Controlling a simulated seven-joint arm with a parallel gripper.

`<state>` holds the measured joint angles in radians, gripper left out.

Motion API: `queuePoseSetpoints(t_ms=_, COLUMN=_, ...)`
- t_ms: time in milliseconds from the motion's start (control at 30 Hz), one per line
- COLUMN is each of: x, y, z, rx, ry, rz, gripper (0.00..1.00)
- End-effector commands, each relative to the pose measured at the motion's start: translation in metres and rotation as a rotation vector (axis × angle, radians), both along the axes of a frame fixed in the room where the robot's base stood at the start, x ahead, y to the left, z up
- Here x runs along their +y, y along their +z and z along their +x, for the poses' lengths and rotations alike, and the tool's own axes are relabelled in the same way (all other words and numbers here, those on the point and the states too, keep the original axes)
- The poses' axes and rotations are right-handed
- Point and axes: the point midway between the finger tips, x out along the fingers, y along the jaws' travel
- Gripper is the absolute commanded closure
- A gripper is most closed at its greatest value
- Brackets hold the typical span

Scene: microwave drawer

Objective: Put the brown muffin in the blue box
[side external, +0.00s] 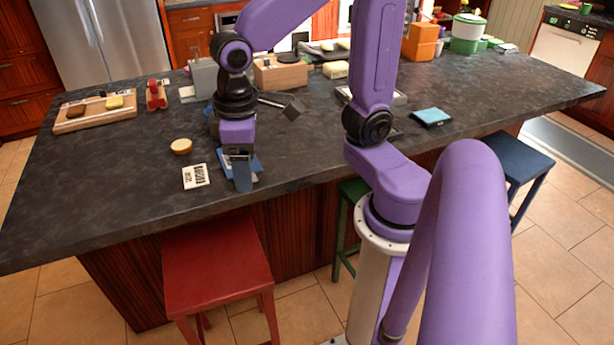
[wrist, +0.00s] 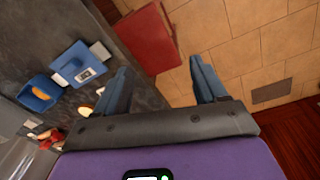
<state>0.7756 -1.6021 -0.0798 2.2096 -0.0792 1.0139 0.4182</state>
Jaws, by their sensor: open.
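The muffin (side external: 181,146), round with a light brown top, sits on the dark counter to the left of my gripper (side external: 241,173) in the side view. My gripper is open and empty, its fingers pointing down near the counter's front edge. In the wrist view my gripper (wrist: 162,82) has its fingers spread, with the floor and a red stool between and beyond them. A blue open box (wrist: 40,93) with something orange in it lies at the left of the wrist view. A small pale and orange thing beside the left finger is partly hidden; I cannot tell what it is.
A flat blue item (wrist: 80,65) with a label lies near the box. A white printed card (side external: 196,176) lies in front of the muffin. A wooden board (side external: 96,113) and a red object (side external: 156,95) stand farther left. The counter left of the muffin is clear.

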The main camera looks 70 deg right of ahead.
Motion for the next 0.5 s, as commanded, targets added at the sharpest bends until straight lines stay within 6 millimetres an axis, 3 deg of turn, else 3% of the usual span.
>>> queuePoseSetpoints(t_ms=33, x=-0.002, y=-0.003, z=-0.022, rx=0.006, ry=0.112, rz=0.011, gripper=0.29)
queuePoseSetpoints(t_ms=100, x=-0.006, y=-0.008, z=-0.048, rx=0.018, ry=0.263, rz=0.022, gripper=0.29)
queuePoseSetpoints(t_ms=200, x=-0.013, y=-0.014, z=-0.076, rx=0.029, ry=0.439, rz=0.036, gripper=0.29)
queuePoseSetpoints(t_ms=333, x=-0.021, y=-0.021, z=-0.099, rx=0.037, ry=0.588, rz=0.047, gripper=0.29)
queuePoseSetpoints(t_ms=500, x=-0.024, y=-0.023, z=-0.108, rx=0.041, ry=0.652, rz=0.052, gripper=0.29)
